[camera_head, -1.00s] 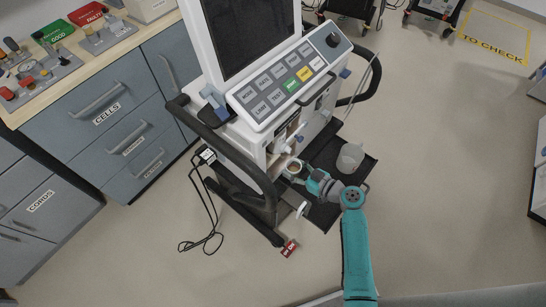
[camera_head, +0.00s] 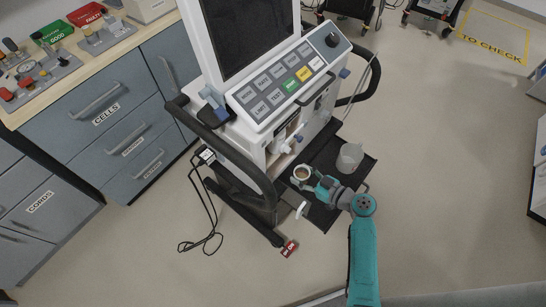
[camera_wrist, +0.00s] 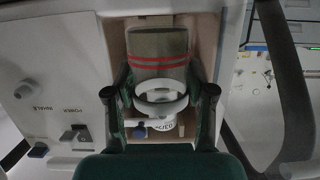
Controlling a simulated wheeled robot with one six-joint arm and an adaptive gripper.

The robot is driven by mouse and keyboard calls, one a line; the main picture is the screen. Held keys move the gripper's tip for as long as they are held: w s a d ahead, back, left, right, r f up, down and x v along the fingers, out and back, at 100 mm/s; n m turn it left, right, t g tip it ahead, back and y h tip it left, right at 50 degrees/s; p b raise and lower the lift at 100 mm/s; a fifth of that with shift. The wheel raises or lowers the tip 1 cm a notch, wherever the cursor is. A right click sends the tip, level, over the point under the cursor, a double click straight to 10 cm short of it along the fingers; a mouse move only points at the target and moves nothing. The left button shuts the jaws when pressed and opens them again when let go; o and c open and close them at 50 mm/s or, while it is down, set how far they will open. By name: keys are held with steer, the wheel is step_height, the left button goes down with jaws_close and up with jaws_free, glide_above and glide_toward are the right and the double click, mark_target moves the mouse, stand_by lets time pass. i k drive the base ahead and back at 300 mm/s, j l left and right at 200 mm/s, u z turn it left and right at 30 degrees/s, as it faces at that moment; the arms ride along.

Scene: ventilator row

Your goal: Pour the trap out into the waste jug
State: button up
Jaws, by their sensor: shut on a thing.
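The trap (camera_head: 302,173) is a small pale cup with a round open top, and brown liquid shows inside it. It looks upright in the head view, just in front of the ventilator's lower face. My gripper (camera_head: 309,180) is shut on it from the right. In the wrist view the trap's pale rim (camera_wrist: 161,104) shows between the two dark fingers of my gripper (camera_wrist: 162,112). The waste jug (camera_head: 350,157) is a translucent, open-topped container on the dark shelf (camera_head: 326,214) at the ventilator's base, right of and behind the trap.
The ventilator (camera_head: 270,135) stands close, with a dark side rail (camera_head: 236,157) left of my gripper. Drawer cabinets (camera_head: 110,115) stand at the left. The floor at the right is open.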

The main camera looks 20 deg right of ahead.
mark_target(350, 155)
steer(key=i+j+z, duration=0.15)
steer(key=j+z, duration=0.2)
steer(key=j, duration=0.3)
steer(key=j+z, duration=0.3)
steer(key=j, duration=0.3)
steer(key=i+j, duration=0.05)
